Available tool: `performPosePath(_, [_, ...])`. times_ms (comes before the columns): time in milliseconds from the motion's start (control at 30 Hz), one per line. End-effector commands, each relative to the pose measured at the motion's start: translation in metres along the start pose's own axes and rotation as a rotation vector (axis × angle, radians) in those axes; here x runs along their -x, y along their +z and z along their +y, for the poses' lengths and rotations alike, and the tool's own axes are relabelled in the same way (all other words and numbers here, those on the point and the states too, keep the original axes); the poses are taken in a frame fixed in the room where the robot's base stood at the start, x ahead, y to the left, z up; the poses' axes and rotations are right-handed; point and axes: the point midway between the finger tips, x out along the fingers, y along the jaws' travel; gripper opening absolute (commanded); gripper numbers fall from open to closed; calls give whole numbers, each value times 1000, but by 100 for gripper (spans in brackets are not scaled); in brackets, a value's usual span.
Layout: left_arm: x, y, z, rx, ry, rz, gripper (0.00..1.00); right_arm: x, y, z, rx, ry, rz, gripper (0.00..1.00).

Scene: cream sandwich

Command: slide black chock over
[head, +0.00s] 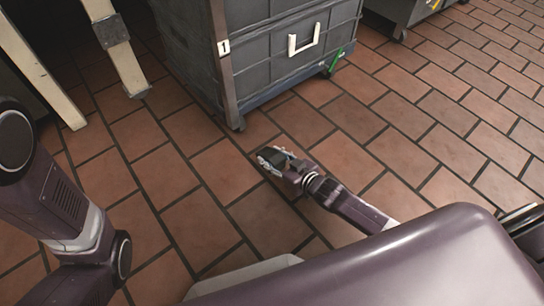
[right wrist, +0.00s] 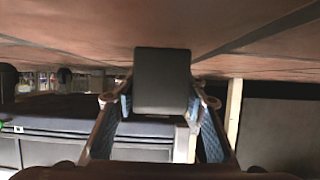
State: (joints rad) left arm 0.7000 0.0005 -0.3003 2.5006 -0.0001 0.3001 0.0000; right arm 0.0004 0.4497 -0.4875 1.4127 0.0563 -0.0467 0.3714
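The black chock (right wrist: 162,82) is a dark block between the two fingers of my right gripper in the right wrist view. The finger pads lie against both its sides, so the gripper looks shut on it. In the head view my right gripper (head: 272,158) is low over the tiled floor, in front of the cart, with the dark chock at its fingertips. Whether the chock touches the floor is hard to tell. My left arm shows at the left of the head view, but its gripper is out of view.
A large grey wheeled cart (head: 275,45) with a white handle and a "1" label stands just beyond the right gripper. Its near caster (head: 238,123) is close by. Cream posts (head: 118,50) stand at the upper left. Tiled floor (head: 430,150) is clear to the right.

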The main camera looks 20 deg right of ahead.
Motion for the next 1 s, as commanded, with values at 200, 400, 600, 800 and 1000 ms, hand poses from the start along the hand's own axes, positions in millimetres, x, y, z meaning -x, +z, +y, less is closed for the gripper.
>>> performPosePath(200, [0, 0, 0, 0, 0, 0, 40, 0, 0, 0, 0, 0, 0, 56])
performPosePath(400, [1, 2, -1, 0, -4, -5, 40, 0, 0, 0, 0, 0, 0, 56])
performPosePath(600, [0, 1, -1, 0, -3, -3, 40, 17, 2, 0, 0, 0, -2, 56])
performPosePath(800, [0, 1, 0, 0, -1, -1, 40, 56, 2, 0, 0, -1, -2, 56])
performPosePath(1000, [0, 0, 0, 0, -1, -1, 40, 93, 1, 0, 0, -1, -2, 56])
